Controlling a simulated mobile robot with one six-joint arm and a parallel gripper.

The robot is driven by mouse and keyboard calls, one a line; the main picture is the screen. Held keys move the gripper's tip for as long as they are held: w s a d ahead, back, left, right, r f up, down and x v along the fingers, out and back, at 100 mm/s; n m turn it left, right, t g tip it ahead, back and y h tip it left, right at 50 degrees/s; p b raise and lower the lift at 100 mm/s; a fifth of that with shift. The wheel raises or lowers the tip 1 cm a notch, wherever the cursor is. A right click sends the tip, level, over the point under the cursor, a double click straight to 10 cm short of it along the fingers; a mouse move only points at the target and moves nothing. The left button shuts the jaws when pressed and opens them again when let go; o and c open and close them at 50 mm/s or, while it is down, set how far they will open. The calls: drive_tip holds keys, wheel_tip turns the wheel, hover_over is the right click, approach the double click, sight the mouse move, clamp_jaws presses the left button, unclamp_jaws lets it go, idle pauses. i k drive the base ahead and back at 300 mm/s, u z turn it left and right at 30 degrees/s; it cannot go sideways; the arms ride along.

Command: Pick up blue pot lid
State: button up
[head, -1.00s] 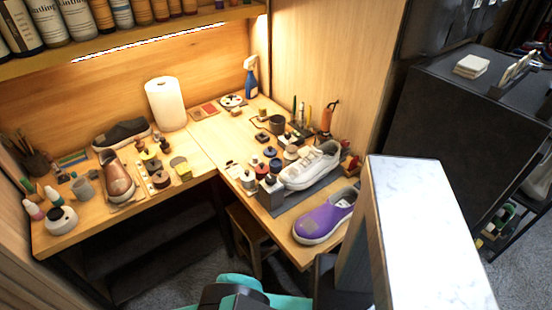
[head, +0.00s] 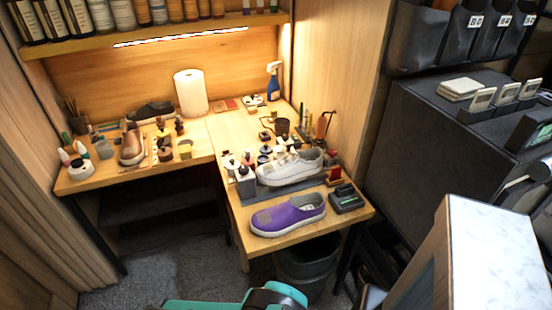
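Several small lidded pots (head: 264,151) stand close together on the right-hand bench, behind and left of a white sneaker. At least one lid among them looks dark blue, but they are too small to tell which is the blue pot lid. The sneaker and a dark bottle partly hide the group. A teal and black part of my own arm shows at the bottom edge. My gripper's fingertips are not in view.
A purple shoe (head: 288,214) lies at the bench's front edge, with the white sneaker (head: 290,167) behind it. A dark bin (head: 306,262) stands below. A marble-topped block (head: 490,255) is at lower right. Grey carpet is open at lower left.

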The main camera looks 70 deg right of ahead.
sight(266, 150)
drive_tip(key=u, duration=0.15)
drive_tip(key=k, duration=1.3)
drive_tip(key=z, duration=0.1)
drive_tip(key=i, duration=0.95)
drive_tip(key=u, duration=0.1)
